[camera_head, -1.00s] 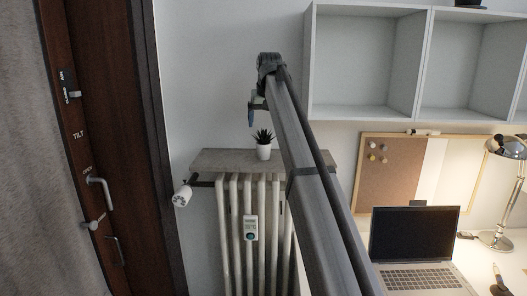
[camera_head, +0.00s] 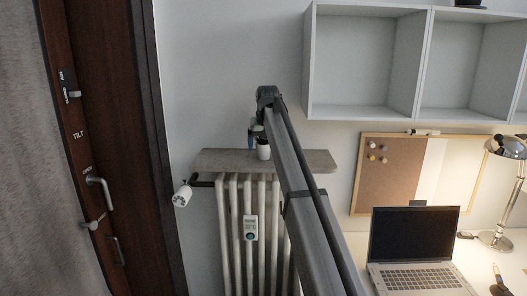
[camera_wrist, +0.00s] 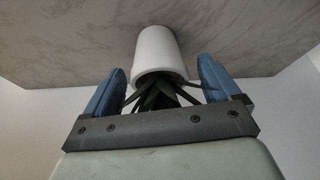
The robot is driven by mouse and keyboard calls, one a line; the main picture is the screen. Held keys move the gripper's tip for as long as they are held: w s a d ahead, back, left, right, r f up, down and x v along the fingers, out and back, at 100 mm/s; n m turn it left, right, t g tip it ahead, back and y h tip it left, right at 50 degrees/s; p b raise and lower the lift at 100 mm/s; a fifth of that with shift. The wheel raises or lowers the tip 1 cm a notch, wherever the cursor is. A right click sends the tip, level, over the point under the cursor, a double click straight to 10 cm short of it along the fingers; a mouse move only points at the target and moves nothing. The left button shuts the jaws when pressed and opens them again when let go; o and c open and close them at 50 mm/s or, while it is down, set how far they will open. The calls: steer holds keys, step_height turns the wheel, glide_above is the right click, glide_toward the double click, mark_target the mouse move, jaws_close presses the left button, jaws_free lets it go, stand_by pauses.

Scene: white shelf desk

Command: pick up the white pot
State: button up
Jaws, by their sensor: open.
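The white pot (camera_head: 263,153) stands on the grey shelf (camera_head: 219,160) above the radiator. It also shows in the wrist view (camera_wrist: 158,54), where dark plant leaves (camera_wrist: 158,94) stick out of its open end. My gripper (camera_head: 257,136) is lowered at the pot from above and hides most of the plant in the head view. In the wrist view my gripper (camera_wrist: 161,80) has its two blue fingers apart, one on each side of the leaves and near the pot's rim. The fingers do not appear to touch the pot.
A white radiator (camera_head: 236,215) with a thermostat is under the shelf. White wall cubbies (camera_head: 364,62) hang to the right of my arm. A corkboard (camera_head: 385,165), a laptop (camera_head: 412,240) and a lamp (camera_head: 508,150) are at the right. The shelf beside the pot is clear.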

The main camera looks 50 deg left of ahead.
steer(key=x, duration=0.2)
steer(key=shift+w+f, duration=0.15)
steer(key=shift+f, duration=0.15)
steer(key=c, duration=1.2)
